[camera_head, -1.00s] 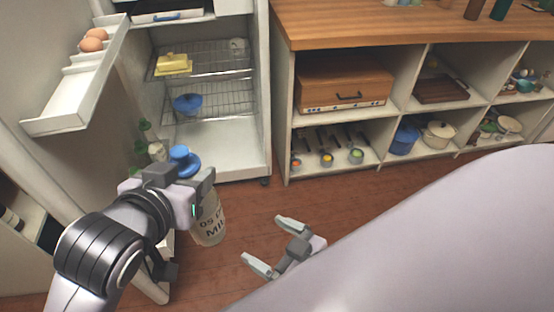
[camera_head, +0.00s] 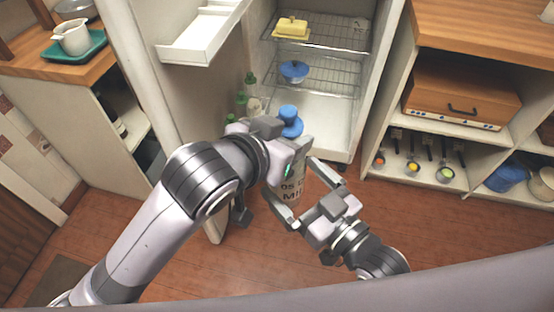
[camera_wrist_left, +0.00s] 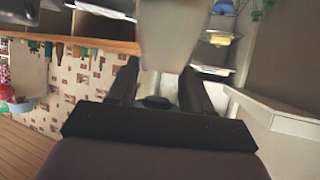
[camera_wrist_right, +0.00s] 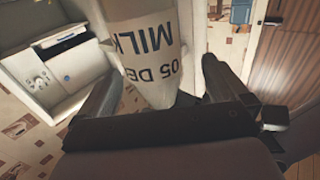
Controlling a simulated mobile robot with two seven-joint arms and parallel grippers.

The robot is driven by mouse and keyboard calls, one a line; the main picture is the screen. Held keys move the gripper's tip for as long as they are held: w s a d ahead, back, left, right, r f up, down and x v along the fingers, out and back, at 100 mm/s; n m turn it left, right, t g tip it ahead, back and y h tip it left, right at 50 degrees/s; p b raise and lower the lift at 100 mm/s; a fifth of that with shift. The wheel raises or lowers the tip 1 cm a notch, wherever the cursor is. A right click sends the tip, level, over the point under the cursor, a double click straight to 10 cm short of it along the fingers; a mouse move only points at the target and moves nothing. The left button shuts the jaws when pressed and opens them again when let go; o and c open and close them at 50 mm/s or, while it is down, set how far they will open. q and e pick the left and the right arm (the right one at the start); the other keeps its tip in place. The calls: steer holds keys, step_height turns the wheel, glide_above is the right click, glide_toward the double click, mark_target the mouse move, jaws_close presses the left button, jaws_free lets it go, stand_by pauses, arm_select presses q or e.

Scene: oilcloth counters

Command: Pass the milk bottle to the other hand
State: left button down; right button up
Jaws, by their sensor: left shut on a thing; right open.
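The bottle's pale body (camera_wrist_left: 168,35) also fills the upper middle of the left wrist view. My right gripper (camera_head: 300,191) is open, its two fingers on either side of the lower bottle. In the right wrist view the lettered bottle (camera_wrist_right: 146,50) stands between the spread fingers; I cannot tell whether they touch it.
The open fridge has wire shelves (camera_head: 318,80) with a butter dish (camera_head: 291,28) and a blue bowl (camera_head: 294,70). Its door carries a white rack (camera_head: 203,32) and green bottles (camera_head: 241,104). A shelf unit (camera_head: 440,150) stands right. Wooden floor (camera_head: 250,250) lies open below.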

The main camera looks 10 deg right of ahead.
arm_select(q)
steer(key=shift+r, duration=0.2)
arm_select(e)
steer(key=x, duration=0.6)
arm_select(q)
steer(key=shift+d, duration=0.1)
arm_select(e)
steer(key=shift+a, duration=0.15)
steer(key=c, duration=1.7)
arm_select(q)
steer(key=c, duration=0.5)
jaws_free()
arm_select(e)
steer(key=shift+r, duration=0.25)
arm_select(q)
steer(key=shift+o, duration=0.6)
steer(key=shift+f, duration=0.1)
